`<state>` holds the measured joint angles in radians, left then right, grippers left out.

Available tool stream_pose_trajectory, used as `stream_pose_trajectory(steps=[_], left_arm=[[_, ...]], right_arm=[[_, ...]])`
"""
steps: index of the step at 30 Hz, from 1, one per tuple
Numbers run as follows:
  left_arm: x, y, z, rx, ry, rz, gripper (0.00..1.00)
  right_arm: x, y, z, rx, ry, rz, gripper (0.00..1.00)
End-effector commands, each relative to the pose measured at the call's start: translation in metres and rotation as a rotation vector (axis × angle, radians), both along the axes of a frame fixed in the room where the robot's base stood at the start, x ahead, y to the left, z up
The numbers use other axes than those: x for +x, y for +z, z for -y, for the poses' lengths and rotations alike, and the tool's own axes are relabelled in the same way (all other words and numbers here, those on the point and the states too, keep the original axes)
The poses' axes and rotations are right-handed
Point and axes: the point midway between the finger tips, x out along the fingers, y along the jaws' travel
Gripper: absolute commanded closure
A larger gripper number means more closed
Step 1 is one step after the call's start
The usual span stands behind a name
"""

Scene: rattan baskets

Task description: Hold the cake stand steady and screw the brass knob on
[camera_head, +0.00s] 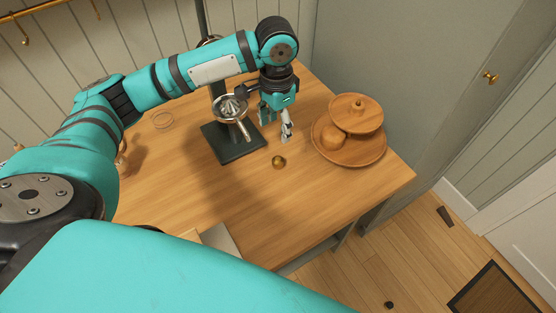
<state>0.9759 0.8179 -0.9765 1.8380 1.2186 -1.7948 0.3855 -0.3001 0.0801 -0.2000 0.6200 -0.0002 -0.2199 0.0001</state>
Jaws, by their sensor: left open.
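The two-tier wooden cake stand (373,155) stands upright near the right edge of the table, with a small stub in the middle of its upper plate (370,122). A small round brass knob (279,162) lies on the bare tabletop to the left of the stand. My left gripper (276,128) is open and empty, pointing down above the table, just behind the knob and to the left of the stand. It does not touch the stand. My right gripper is not in view.
A round brown thing (333,137) sits on the stand's lower plate. A dark-based metal juicer-like device (236,145) stands just left of my gripper. The wooden table (310,205) is clear at its front. A cabinet wall rises behind the stand.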

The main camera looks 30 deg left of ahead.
Motion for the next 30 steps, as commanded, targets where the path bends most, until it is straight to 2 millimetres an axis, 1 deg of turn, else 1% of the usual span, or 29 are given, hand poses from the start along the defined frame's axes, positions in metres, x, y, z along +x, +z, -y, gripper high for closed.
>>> stream_pose_trajectory(steps=[1,6,9,12,17,26,28,30], left_arm=[[-0.001,-0.012,0.000,0.001,0.001,-0.006,0.44],[-0.001,-0.049,0.000,0.001,0.001,-0.004,0.44],[-0.001,-0.068,0.000,0.001,0.001,-0.004,0.44],[0.000,-0.083,0.001,0.000,-0.001,-0.002,0.44],[0.000,-0.093,0.000,0.000,-0.002,0.000,0.44],[0.000,-0.093,0.000,0.000,-0.001,0.000,0.44],[0.000,-0.097,0.001,0.000,-0.001,-0.001,0.44],[0.000,-0.106,0.001,0.000,0.000,-0.003,0.44]], right_arm=[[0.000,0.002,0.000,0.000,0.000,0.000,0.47],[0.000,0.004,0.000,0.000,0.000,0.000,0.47],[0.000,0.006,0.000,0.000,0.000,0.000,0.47],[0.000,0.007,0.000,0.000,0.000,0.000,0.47],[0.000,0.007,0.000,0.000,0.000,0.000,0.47],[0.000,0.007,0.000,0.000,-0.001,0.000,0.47],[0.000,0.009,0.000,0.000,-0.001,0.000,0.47],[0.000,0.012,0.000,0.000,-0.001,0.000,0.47]])
